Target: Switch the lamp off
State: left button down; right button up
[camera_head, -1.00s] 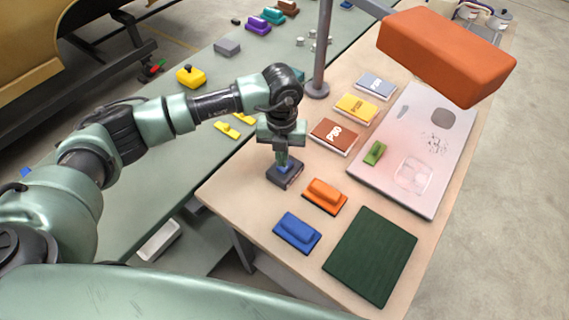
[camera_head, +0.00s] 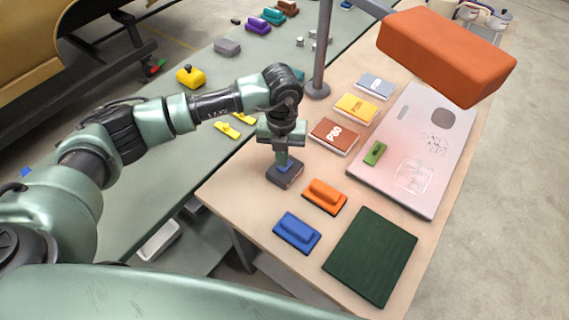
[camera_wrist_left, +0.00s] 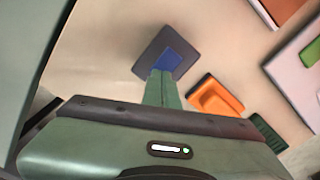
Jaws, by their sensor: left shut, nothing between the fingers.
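The lamp has an orange block-shaped shade (camera_head: 445,52) on a grey pole (camera_head: 319,50) at the back of the near table. I cannot tell whether it is lit. A dark grey switch box (camera_head: 292,180) with a blue rocker sits on the table's left part. The blue rocker (camera_wrist_left: 171,60) shows in the left wrist view inside the dark box. My left gripper (camera_head: 284,159) is shut and empty, pointing down with its fingertips at the blue rocker and partly hiding it. Whether the tips touch or press it is unclear. My right gripper is not in view.
Orange (camera_head: 325,197) and blue (camera_head: 297,232) blocks and a dark green mat (camera_head: 371,257) lie in front of the switch box. A brown box (camera_head: 334,136) and a pale board (camera_head: 400,185) with a green piece lie to the right. The lamp pole stands behind my gripper.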

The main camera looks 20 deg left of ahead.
pick_arm(q)
jog(key=shift+f+b, duration=0.85)
jog(key=shift+f, duration=0.2)
dwell(0.5)
jog(key=shift+s, duration=0.1)
jog(key=shift+r+p, duration=0.6)
jog(key=shift+r, duration=0.25)
jog(key=shift+r+p, duration=1.4)
jog(key=shift+r, duration=1.3)
